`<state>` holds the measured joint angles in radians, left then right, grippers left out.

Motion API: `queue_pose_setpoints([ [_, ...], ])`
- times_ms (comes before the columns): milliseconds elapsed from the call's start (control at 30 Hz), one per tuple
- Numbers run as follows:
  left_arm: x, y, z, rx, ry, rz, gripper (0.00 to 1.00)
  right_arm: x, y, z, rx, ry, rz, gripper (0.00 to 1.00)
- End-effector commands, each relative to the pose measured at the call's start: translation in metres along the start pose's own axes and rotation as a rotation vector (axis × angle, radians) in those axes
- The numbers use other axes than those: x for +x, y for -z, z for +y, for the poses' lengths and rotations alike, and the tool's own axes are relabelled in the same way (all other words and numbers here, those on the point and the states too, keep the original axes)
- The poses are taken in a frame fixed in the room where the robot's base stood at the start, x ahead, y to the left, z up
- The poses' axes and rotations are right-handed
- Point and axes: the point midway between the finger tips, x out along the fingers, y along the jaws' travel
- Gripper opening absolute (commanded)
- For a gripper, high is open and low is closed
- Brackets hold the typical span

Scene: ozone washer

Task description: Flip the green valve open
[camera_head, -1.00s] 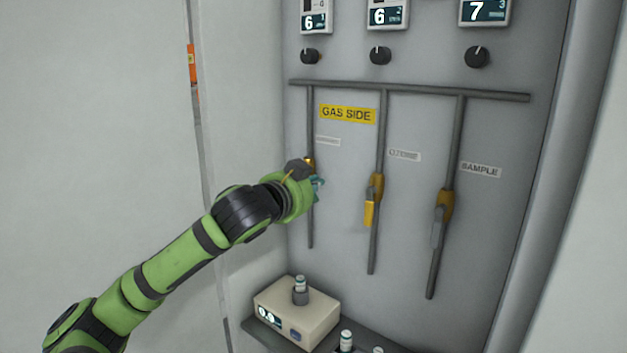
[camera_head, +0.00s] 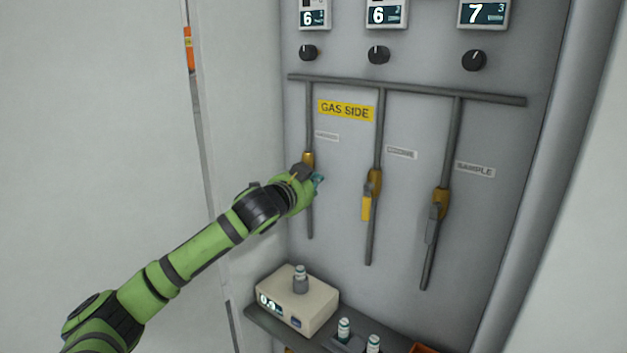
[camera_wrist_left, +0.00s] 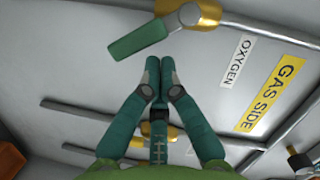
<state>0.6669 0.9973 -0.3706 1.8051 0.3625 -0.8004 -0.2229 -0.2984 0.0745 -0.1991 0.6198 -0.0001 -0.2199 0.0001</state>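The green valve handle (camera_wrist_left: 138,40) shows in the left wrist view, joined to a brass valve body (camera_wrist_left: 205,10) beside the OXYGEN label (camera_wrist_left: 236,60). In the head view the brass body (camera_head: 308,158) sits on the left pipe; I cannot make out the handle there, behind my gripper. My left gripper (camera_head: 318,182) is in front of the left pipe, just below the brass body. In the wrist view its teal fingers (camera_wrist_left: 160,68) are together and empty, with the tips close to the handle but apart from it in the picture. My right gripper is out of view.
A yellow-handled valve (camera_head: 367,205) and a grey-handled valve (camera_head: 433,222) stand to the right on their pipes. A GAS SIDE label (camera_head: 346,110) is above. A beige box (camera_head: 312,310) with a vial sits on the shelf below.

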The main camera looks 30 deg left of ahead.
Motion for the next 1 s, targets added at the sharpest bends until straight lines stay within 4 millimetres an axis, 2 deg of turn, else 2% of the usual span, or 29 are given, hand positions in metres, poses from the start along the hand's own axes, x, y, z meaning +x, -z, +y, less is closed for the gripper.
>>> queue_pose_setpoints([
  [1000, 0.0019, -0.0079, 0.0063, 0.174, 0.043, -0.001, 0.00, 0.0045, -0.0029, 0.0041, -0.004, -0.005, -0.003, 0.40],
])
